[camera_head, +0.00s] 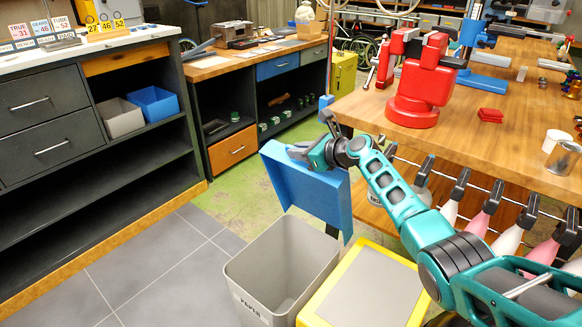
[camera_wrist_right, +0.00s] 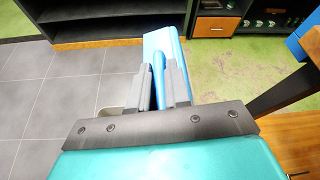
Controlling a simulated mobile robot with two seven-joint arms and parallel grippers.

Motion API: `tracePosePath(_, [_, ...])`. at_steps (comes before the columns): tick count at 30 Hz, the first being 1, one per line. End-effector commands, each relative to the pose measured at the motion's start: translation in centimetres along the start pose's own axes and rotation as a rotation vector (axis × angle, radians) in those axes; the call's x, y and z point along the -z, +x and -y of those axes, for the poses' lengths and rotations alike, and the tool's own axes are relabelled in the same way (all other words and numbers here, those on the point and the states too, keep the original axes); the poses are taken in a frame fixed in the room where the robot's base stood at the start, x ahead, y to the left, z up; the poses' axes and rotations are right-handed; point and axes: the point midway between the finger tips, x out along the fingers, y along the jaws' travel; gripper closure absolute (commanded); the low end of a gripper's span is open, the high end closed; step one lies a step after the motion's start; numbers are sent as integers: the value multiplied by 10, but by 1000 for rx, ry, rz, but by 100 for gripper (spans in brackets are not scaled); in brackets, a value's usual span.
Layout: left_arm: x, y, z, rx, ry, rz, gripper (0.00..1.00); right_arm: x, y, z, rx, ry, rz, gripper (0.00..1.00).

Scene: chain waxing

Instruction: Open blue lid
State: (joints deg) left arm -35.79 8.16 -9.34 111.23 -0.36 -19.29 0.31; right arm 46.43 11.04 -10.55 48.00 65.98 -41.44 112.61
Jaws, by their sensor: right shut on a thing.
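The blue lid (camera_head: 308,192) is tilted up, almost on edge, above the far side of a grey bin (camera_head: 262,277) labelled PAPER. The bin's mouth is uncovered and its inside looks empty. My right gripper (camera_head: 303,150) is shut on the lid's upper edge. In the right wrist view the blue lid (camera_wrist_right: 163,42) shows between and beyond the two fingers of the gripper (camera_wrist_right: 161,85). My left gripper is not in view.
A yellow-rimmed bin with a grey top (camera_head: 365,290) stands right of the grey bin. A wooden workbench (camera_head: 370,110) with a red vise (camera_head: 421,80) is on the right. Dark cabinets (camera_head: 60,130) line the left. Tiled floor (camera_head: 165,265) is clear.

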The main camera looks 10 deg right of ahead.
Motion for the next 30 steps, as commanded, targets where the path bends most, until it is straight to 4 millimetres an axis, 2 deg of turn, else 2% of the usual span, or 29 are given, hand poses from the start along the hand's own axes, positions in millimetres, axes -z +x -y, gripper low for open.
tracePosePath(3, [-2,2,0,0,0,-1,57,1,0,11,2,-1,-4,100])
tracePosePath(9, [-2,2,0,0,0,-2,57,0,-1,19,1,-3,-6,100])
tracePosePath(22, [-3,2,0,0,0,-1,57,0,-1,20,1,-4,-6,100])
tracePosePath(23, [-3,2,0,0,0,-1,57,0,-1,20,1,-4,-6,80])
tracePosePath(28, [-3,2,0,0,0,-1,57,0,-1,20,1,-4,-5,64])
tracePosePath(30, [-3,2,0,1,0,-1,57,-1,-1,20,1,-4,-5,62])
